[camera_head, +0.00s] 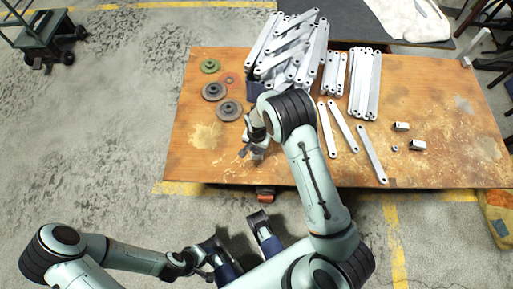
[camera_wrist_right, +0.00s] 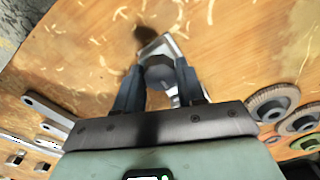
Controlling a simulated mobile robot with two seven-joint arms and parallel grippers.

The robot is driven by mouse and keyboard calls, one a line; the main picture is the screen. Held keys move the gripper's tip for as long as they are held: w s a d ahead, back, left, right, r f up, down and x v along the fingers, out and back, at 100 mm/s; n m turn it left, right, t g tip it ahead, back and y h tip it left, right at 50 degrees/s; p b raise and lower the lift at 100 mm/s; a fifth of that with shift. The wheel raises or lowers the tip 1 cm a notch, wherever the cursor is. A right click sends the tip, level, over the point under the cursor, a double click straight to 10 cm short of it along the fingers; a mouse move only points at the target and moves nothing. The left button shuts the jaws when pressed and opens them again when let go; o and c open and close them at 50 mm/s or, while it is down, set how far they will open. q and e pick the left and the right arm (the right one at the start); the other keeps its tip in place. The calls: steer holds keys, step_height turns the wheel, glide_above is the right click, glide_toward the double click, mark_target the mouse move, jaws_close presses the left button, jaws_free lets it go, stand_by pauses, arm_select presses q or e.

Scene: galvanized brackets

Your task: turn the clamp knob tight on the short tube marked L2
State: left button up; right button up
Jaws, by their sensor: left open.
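My right gripper (camera_wrist_right: 158,76) reaches down over the table's near left part. It also shows in the head view (camera_head: 255,150). Its two blue fingers stand on either side of a dark round knob-like piece (camera_wrist_right: 159,72) on a pale metal part (camera_wrist_right: 168,45). I cannot tell whether the fingers touch the knob. No short tube and no L2 mark can be made out; the right gripper hides much of this spot in the head view. My left gripper (camera_head: 235,232) is open and empty, off the table's near edge.
The wooden table (camera_head: 450,160) carries a heap of galvanized brackets (camera_head: 290,50), loose metal strips (camera_head: 372,153), small metal blocks (camera_head: 402,126), grey discs (camera_head: 229,109) and a green disc (camera_head: 209,66). The table's right end is mostly clear. A dark cart (camera_head: 45,35) stands at the far left.

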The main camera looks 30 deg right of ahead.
steer(key=shift+c, duration=0.2)
steer(key=m+p, duration=0.1)
steer(key=m, duration=0.4)
steer(key=shift+r, duration=0.1)
steer(key=m+p, duration=0.2)
steer(key=m, duration=0.3)
steer(key=m+p, duration=0.1)
steer(key=m, duration=0.3)
steer(key=shift+m, duration=0.3)
steer(key=m+p, duration=0.1)
steer(key=m, duration=0.2)
steer(key=o, duration=1)
steer(key=shift+c, duration=0.2)
